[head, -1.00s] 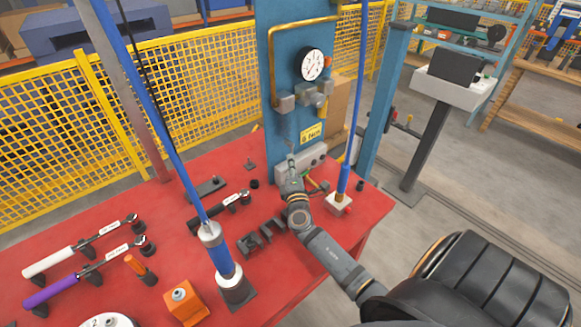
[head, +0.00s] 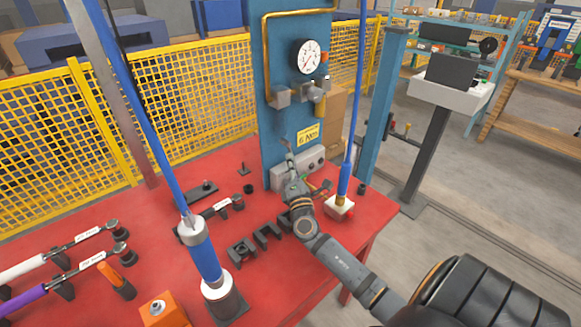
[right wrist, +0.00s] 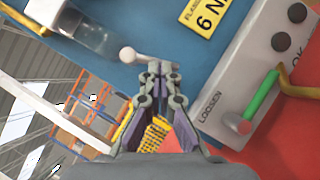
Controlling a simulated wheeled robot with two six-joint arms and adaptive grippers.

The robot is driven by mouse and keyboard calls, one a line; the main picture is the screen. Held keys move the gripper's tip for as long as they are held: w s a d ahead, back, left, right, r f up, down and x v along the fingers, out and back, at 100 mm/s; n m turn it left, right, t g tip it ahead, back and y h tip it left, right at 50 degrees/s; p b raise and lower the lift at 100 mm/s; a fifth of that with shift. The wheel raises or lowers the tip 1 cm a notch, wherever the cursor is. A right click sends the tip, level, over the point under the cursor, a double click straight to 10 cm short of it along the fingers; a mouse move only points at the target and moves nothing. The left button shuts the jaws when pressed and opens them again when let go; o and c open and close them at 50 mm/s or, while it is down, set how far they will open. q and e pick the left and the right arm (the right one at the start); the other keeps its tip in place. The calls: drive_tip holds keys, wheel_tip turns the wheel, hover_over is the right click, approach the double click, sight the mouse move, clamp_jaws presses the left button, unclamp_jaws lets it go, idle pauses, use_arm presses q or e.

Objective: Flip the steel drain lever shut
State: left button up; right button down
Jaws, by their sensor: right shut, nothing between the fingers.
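A small steel lever with a pale ball end (right wrist: 128,55) shows in the right wrist view, against the blue board and just below a clear bowl (right wrist: 95,35). Its arm runs right toward my fingertips. My right gripper (right wrist: 160,68) is shut and empty, its tips at or very near the lever's right end; I cannot tell whether they touch. In the head view my right gripper (head: 292,168) is in front of the foot of the blue board (head: 285,110), and the lever is too small to make out clearly. My left gripper is not in view.
A grey box with black buttons (right wrist: 270,50), marked LOOSEN, is right of the fingers, with a green handle (right wrist: 262,98) in front. A white block with a blue rod (head: 340,207) stands right of my wrist. Tools and dark holders cover the red table (head: 240,165).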

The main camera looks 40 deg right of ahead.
use_arm(q)
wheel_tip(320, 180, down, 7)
drive_tip(key=b, duration=0.6)
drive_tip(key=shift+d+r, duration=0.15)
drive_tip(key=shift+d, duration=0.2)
use_arm(e)
drive_tip(key=n, duration=0.1)
drive_tip(key=d+n+t, duration=0.1)
drive_tip(key=n+t+y, duration=0.1)
drive_tip(key=n, duration=0.1)
drive_tip(key=shift+d, duration=0.25)
use_arm(q)
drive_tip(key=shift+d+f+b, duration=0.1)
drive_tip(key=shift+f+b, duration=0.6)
drive_tip(key=shift+b, duration=0.1)
use_arm(e)
drive_tip(key=shift+w+d, duration=0.1)
drive_tip(key=shift+d, duration=0.15)
idle(0.4)
drive_tip(key=v, duration=0.7)
drive_tip(key=shift+s, duration=0.25)
